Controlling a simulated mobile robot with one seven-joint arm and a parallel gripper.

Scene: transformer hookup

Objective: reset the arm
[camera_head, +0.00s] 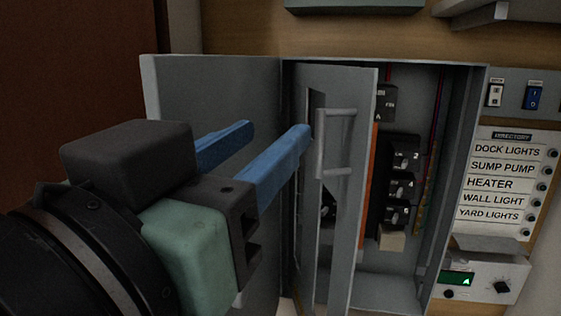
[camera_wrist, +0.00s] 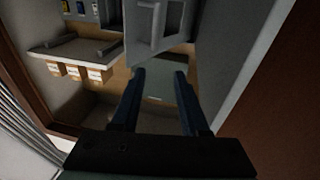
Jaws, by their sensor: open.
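My gripper (camera_head: 256,146) has two blue fingers set apart, with nothing between them. It is in front of the open grey electrical cabinet, left of the inner panel's handle (camera_head: 323,145); whether a fingertip touches the handle cannot be told. The wrist view shows my gripper (camera_wrist: 160,72) open and empty, with the fingertips just below a grey panel and its handle (camera_wrist: 150,20). The inner panel (camera_head: 345,230) is swung partly open and hides part of the breakers. My arm fills the lower left of the head view.
The cabinet's outer door (camera_head: 170,90) stands open behind my gripper. Black breakers (camera_head: 402,187) sit inside the cabinet. A directory of labels (camera_head: 506,185), switches (camera_head: 533,97) and a box with a green display (camera_head: 457,279) are at the right. A shelf (camera_wrist: 75,50) shows in the wrist view.

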